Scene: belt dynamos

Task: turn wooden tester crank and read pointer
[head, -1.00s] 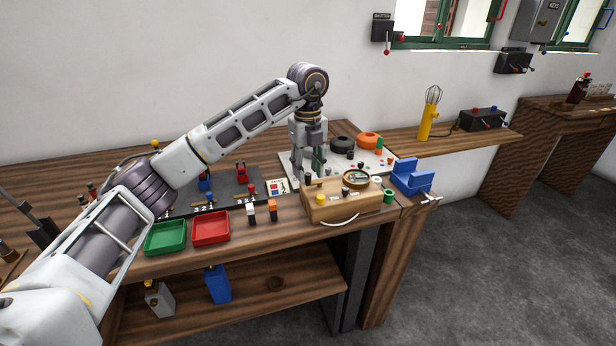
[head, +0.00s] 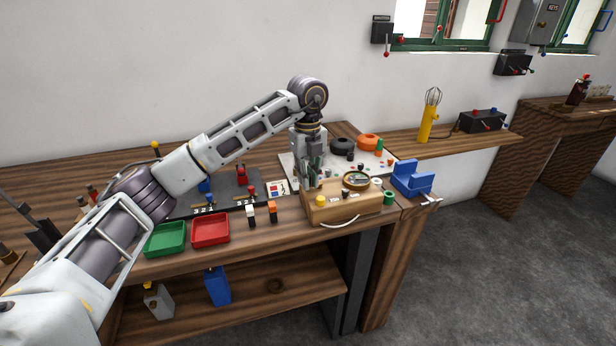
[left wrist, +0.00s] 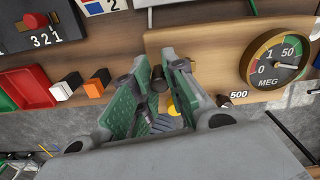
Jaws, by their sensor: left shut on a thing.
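The wooden tester (head: 345,208) is a box with a round dial, a yellow knob and a white cord at the table's front right. Its dial (left wrist: 279,58) has a green, yellow and red rim marked 0, 1 and 50, with MEG below. My left gripper (head: 305,183) is at the left end of the tester. In the left wrist view its green-padded fingers are shut on the dark crank knob (left wrist: 158,82). The crank arm is mostly hidden by the fingers. My right gripper is not in view.
Green (head: 165,238) and red (head: 211,228) trays and small white and orange blocks lie left of the tester. A blue holder (head: 412,177) stands right of it. A white board (head: 290,160) with small parts and black and orange rings lies behind.

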